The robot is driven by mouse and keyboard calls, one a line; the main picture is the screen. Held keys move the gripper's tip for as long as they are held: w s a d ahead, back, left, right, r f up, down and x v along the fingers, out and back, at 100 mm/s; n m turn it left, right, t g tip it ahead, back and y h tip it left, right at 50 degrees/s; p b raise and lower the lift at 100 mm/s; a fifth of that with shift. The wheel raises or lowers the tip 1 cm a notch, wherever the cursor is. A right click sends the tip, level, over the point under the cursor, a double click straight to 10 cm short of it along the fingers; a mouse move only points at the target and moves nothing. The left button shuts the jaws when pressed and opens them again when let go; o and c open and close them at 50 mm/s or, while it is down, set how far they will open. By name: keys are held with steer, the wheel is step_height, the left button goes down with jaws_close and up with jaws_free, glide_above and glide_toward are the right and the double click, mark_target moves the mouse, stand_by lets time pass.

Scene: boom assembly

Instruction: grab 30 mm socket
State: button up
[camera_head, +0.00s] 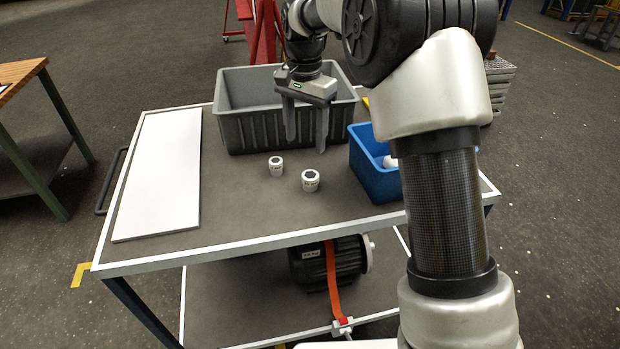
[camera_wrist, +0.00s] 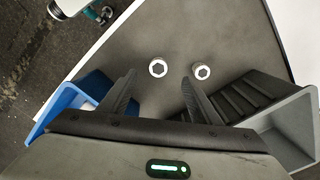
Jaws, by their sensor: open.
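Two short silvery sockets stand upright on the grey cart top. The larger-looking socket (camera_head: 310,181) is on the right in the head view and the other socket (camera_head: 276,166) is to its left and farther back. In the wrist view the larger one (camera_wrist: 158,67) is on the left and the smaller one (camera_wrist: 202,71) on the right. Their size marks are too small to read. My gripper (camera_head: 306,143) is open and empty, pointing down above the cart near the grey bin. In the wrist view the larger socket shows just beyond the gap between the fingertips (camera_wrist: 159,80).
A grey bin (camera_head: 240,129) stands behind the sockets and a blue bin (camera_head: 374,177) with a white item stands to their right. A white panel (camera_head: 160,175) lies on the left of the cart top (camera_head: 235,205). The front middle is clear. A motor sits on the shelf below.

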glide_toward(309, 176)
steer(key=f, duration=0.5)
steer(key=shift+s+a+f, duration=0.2)
steer(key=shift+s+a, duration=0.1)
steer(key=shift+a, duration=0.05)
steer(key=f, duration=0.4)
steer(key=shift+w+d+f, duration=0.3)
steer(key=shift+w+d, duration=0.1)
steer(key=shift+f, duration=0.45)
steer(key=c, duration=1.3)
